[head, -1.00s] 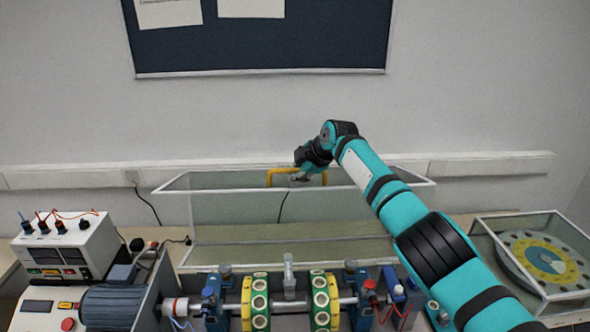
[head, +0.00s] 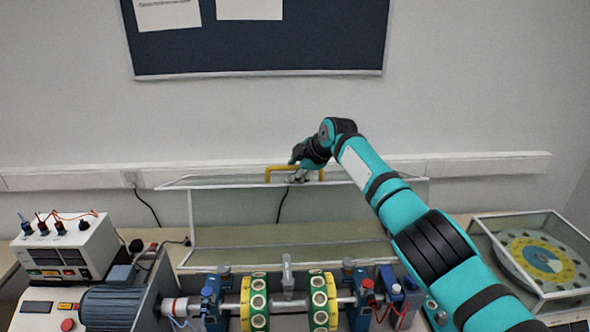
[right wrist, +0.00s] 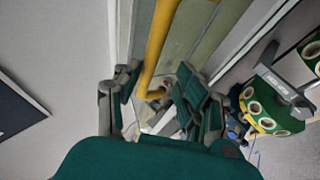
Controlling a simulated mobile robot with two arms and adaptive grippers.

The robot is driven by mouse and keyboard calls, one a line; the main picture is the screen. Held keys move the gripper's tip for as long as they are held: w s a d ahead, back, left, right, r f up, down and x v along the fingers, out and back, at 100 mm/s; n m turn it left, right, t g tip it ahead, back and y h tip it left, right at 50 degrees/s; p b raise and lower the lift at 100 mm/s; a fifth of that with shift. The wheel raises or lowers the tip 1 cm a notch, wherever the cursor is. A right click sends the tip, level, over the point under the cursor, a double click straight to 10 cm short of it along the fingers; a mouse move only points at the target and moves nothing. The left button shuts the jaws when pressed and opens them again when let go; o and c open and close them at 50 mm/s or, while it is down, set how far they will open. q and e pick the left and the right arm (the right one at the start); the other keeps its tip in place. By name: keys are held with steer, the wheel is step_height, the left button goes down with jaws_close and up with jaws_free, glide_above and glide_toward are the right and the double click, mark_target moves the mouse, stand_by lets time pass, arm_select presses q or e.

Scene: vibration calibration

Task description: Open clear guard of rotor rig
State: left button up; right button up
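The clear guard (head: 215,250), a see-through box with pale edges, stands tipped back behind the rotor rig (head: 288,302). The rig's shaft and green-yellow discs are uncovered in front of it. A yellow handle (head: 284,167) sits on the guard's top edge, and it also crosses the right wrist view (right wrist: 157,45). My right gripper (head: 298,176) is at this handle. In the right wrist view its fingers (right wrist: 158,85) are spread on both sides of the yellow bar, with a gap showing on the right side. My left gripper is not in view.
A white control box (head: 67,250) with knobs and cables stands at the left, beside a motor (head: 110,305). A clear case with a yellow-blue disc (head: 540,258) is at the right. The wall and trunking (head: 75,178) are close behind the guard.

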steer(key=shift+s+f, duration=0.2)
steer(key=shift+f, duration=0.2)
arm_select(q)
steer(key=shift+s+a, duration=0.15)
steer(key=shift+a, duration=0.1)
arm_select(e)
steer(key=v, duration=1.2)
steer(key=shift+r, duration=0.35)
steer(key=shift+w, duration=0.1)
